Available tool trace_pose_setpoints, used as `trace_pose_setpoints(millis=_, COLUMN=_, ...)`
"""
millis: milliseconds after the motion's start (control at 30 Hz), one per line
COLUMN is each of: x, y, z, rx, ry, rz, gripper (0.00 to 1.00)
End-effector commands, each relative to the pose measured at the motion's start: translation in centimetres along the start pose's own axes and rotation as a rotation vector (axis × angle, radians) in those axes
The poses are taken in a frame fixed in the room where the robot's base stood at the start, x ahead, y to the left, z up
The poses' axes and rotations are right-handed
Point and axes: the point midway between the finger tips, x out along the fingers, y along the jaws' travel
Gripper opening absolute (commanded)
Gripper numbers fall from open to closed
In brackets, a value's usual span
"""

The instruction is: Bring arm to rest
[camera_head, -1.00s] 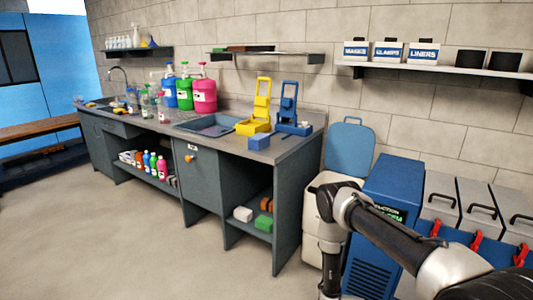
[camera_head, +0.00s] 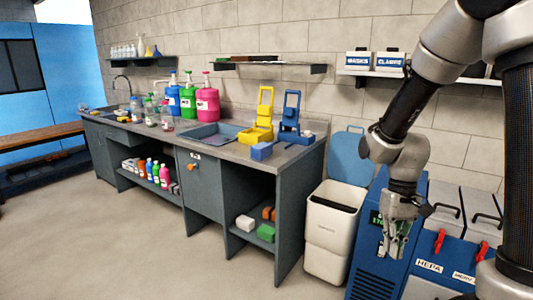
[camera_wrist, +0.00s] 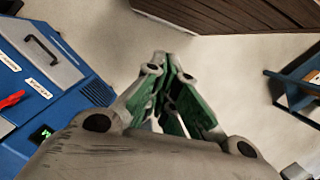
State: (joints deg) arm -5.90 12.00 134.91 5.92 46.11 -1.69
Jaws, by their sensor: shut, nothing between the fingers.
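My gripper (camera_head: 394,246) hangs pointing down at the right of the head view, in front of the blue extraction cabinet (camera_head: 372,272). Its green-padded fingers are together with nothing between them. In the wrist view my gripper (camera_wrist: 165,62) shows closed fingertips over bare pale floor. My arm folds up and over at the right side of the head view, its forearm sloping down to the wrist.
A white bin (camera_head: 330,228) with its blue lid (camera_head: 351,157) raised stands left of the cabinet. A grey workbench (camera_head: 229,148) holds a yellow stand (camera_head: 259,120) and a blue stand (camera_head: 290,120). A wall shelf (camera_head: 352,73) carries labelled boxes. The floor (camera_head: 120,245) at left is clear.

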Motion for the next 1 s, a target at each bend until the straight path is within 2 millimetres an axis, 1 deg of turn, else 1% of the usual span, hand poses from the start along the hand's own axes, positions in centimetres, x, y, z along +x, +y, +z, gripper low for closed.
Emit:
trace_pose_setpoints(millis=33, x=-2.1, y=0.4, z=1.8, rx=0.005, ry=0.022, rz=0.007, gripper=0.00)
trace_pose_setpoints(millis=100, x=-4.3, y=1.0, z=4.3, rx=0.010, ry=0.047, rz=0.019, gripper=0.00)
trace_pose_setpoints(millis=200, x=-7.0, y=1.7, z=7.5, rx=0.010, ry=0.105, rz=0.036, gripper=0.00)
trace_pose_setpoints(millis=300, x=-9.3, y=2.3, z=10.2, rx=0.008, ry=0.195, rz=0.051, gripper=0.00)
trace_pose_setpoints(millis=400, x=-11.3, y=2.8, z=12.1, rx=0.012, ry=0.314, rz=0.061, gripper=0.00)
trace_pose_setpoints(millis=533, x=-13.6, y=3.0, z=13.9, rx=0.024, ry=0.457, rz=0.063, gripper=0.00)
trace_pose_setpoints(millis=600, x=-14.8, y=3.0, z=14.5, rx=0.029, ry=0.520, rz=0.063, gripper=0.00)
trace_pose_setpoints(millis=700, x=-15.9, y=3.1, z=15.2, rx=0.035, ry=0.579, rz=0.064, gripper=0.00)
trace_pose_setpoints(millis=800, x=-16.3, y=3.2, z=15.5, rx=0.040, ry=0.604, rz=0.065, gripper=0.00)
trace_pose_setpoints(millis=1000, x=-16.3, y=3.2, z=15.5, rx=0.044, ry=0.605, rz=0.065, gripper=0.00)
